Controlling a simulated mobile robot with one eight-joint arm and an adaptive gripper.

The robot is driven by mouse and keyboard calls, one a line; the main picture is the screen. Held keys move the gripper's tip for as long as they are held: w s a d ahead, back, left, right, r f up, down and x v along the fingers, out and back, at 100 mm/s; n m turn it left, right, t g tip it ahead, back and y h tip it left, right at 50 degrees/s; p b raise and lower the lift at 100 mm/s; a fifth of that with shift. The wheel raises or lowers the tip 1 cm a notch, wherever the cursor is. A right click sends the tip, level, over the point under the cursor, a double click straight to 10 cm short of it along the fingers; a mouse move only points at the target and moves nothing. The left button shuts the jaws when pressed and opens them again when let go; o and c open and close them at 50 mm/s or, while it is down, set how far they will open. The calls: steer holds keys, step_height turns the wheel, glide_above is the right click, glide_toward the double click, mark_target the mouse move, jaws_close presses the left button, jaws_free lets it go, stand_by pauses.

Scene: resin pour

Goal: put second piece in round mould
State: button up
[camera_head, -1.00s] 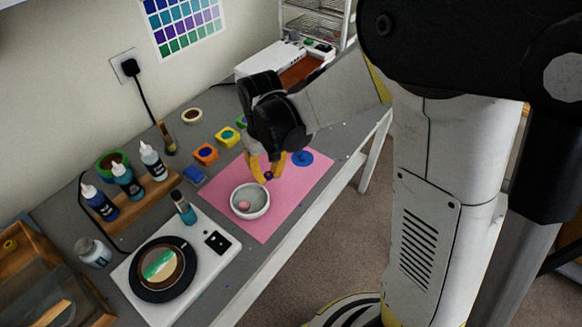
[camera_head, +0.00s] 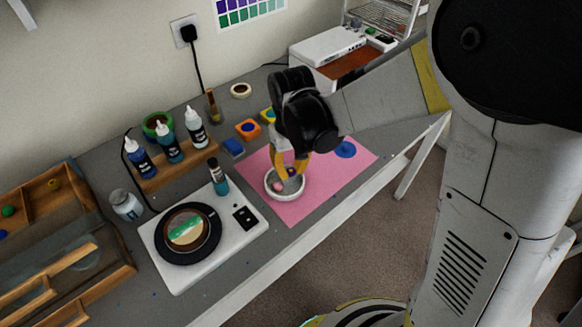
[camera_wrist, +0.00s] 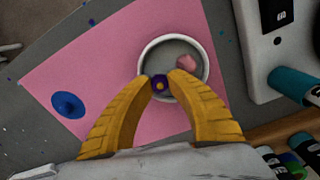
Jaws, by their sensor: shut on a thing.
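The round mould (camera_head: 270,190) is a shallow white dish on the pink mat (camera_head: 310,205); it also shows in the wrist view (camera_wrist: 204,62). A pink piece (camera_wrist: 186,63) lies inside it, off to one side. My gripper (camera_head: 287,170) has yellow fingers and is over the mould. In the wrist view, its fingertips (camera_wrist: 160,84) are shut on a small dark blue-purple piece (camera_wrist: 160,79) with a yellow spot. That piece appears over the mould's rim and inner edge; its exact height above the mould I cannot tell.
A blue round blob (camera_head: 345,149) is on the mat. A white hotplate-like unit (camera_head: 165,272) with a round dark dish (camera_head: 216,232) stands at left. Bottles (camera_head: 168,142) stand in a wooden rack behind. A teal bottle (camera_head: 220,180) stands near the mould.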

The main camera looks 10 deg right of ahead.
steer(key=shift+f, duration=0.15)
steer(key=o, duration=1.2)
steer(key=shift+r+p, duration=2.6)
steer(key=shift+r, duration=0.95)
